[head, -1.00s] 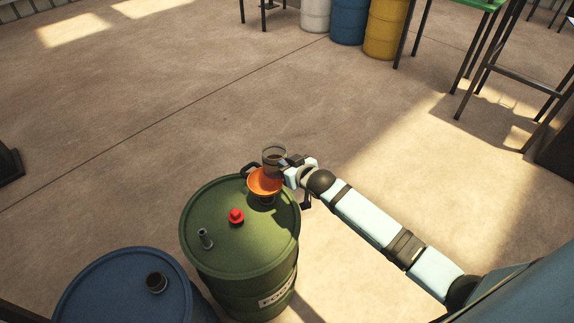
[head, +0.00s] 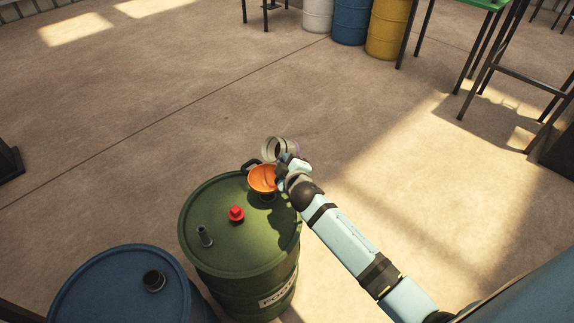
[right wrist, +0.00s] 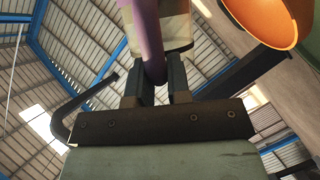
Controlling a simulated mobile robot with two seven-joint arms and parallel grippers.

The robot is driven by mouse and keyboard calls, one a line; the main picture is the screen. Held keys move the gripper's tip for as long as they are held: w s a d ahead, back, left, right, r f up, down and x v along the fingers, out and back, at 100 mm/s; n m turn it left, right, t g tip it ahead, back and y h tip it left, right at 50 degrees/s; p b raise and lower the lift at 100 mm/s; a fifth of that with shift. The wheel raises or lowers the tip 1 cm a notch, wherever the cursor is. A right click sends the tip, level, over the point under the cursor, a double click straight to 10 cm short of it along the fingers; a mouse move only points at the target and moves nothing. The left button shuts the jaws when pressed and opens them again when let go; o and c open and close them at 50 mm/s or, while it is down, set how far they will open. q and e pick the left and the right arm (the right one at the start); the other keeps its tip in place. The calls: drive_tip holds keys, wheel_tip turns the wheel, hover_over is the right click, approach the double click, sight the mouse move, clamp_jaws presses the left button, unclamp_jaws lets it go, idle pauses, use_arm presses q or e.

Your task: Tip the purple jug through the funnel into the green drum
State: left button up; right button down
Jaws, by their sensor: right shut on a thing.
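The purple jug (head: 283,147) looks pale and see-through with a purple edge in the head view. It is tilted, its mouth toward the left, above and just behind the orange funnel (head: 262,178). My right gripper (head: 285,164) is shut on the jug's purple handle (right wrist: 151,42), which the right wrist view shows between the fingers. The funnel stands at the far edge of the green drum's top (head: 215,259); it also shows in the right wrist view (right wrist: 268,18). I cannot make out any liquid leaving the jug. My left gripper is out of view.
A blue drum (head: 105,285) is at the lower left. Other drums (head: 352,22) and a green-topped table (head: 484,4) are far behind. The floor between is clear.

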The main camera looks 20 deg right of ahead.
use_arm(q)
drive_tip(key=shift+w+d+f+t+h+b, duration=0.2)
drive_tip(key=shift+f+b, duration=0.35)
drive_tip(key=shift+b, duration=1.45)
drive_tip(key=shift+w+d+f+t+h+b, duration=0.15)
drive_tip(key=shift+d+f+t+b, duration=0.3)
drive_tip(key=shift+b, duration=1.55)
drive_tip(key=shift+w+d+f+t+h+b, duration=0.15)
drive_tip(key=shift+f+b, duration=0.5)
drive_tip(key=shift+b, duration=1.35)
use_arm(e)
drive_tip(key=shift+s+a+f+n+t+h, duration=0.1)
drive_tip(key=shift+a+f+n+t+h, duration=0.4)
drive_tip(key=shift+n, duration=0.75)
drive_tip(key=shift+s+a+f+n+t+h, duration=0.15)
drive_tip(key=shift+a+f+n+t, duration=0.5)
drive_tip(key=shift+n, duration=0.55)
drive_tip(key=shift+s+a+f+n+t+h, duration=0.1)
drive_tip(key=shift+a+f+n+t+h, duration=0.25)
drive_tip(key=shift+f+n, duration=0.65)
drive_tip(key=shift+d+r+n, duration=0.1)
drive_tip(key=shift+r+n, duration=0.15)
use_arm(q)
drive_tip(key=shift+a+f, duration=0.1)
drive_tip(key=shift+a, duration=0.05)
